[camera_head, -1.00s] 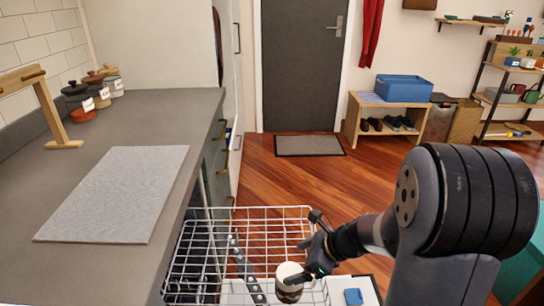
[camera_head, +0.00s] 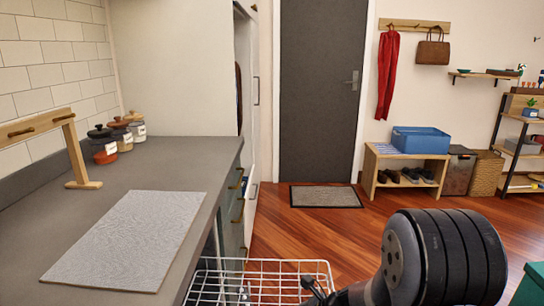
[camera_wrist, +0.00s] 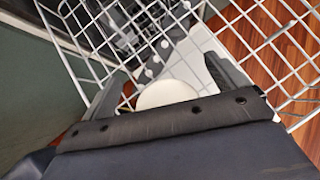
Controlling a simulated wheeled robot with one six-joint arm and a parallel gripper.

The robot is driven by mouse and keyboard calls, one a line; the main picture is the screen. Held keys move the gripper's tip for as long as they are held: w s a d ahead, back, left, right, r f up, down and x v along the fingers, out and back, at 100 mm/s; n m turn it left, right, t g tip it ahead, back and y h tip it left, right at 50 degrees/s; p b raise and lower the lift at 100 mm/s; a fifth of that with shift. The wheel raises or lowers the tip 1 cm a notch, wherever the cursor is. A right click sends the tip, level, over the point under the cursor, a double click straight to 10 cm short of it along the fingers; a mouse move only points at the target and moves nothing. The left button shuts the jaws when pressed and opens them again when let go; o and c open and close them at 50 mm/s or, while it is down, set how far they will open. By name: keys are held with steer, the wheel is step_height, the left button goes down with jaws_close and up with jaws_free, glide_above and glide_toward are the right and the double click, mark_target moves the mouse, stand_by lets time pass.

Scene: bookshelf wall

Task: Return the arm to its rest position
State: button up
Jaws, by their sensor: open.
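My arm (camera_head: 440,258) is bent at the lower right of the head view. Its far end drops below the bottom edge, so the fingertips are hidden there. In the wrist view my gripper (camera_wrist: 162,72) is open, with one dark finger on each side. The pale round top of a cup (camera_wrist: 167,94) shows between the fingers, close to the palm. I cannot tell whether the fingers touch it. The gripper is over the white wire dishwasher rack (camera_wrist: 262,40), which also shows at the bottom of the head view (camera_head: 262,266).
A grey counter (camera_head: 165,160) with a mat (camera_head: 130,235), a wooden stand (camera_head: 80,160) and several jars (camera_head: 103,150) runs along the left. Open wood floor (camera_head: 300,235) lies ahead, before a door (camera_head: 320,100) and a bench (camera_head: 402,165) with a blue bin (camera_head: 420,140).

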steer(key=shift+f, duration=0.15)
steer(key=shift+f+b, duration=0.25)
steer(key=shift+b, duration=0.1)
steer(key=p+v, duration=0.4)
steer(key=v, duration=0.7)
steer(key=b+x, duration=0.4)
steer(key=x, duration=0.7)
steer(key=shift+s+d, duration=0.1)
steer(key=w+r+m+t+p, duration=0.3)
steer(key=r+t+p, duration=0.1)
steer(key=r+p, duration=1.5)
steer(key=shift+w+d+r+m, duration=0.2)
steer(key=shift+d+r+m, duration=0.2)
steer(key=shift+r, duration=0.85)
steer(key=shift+s+a, duration=0.1)
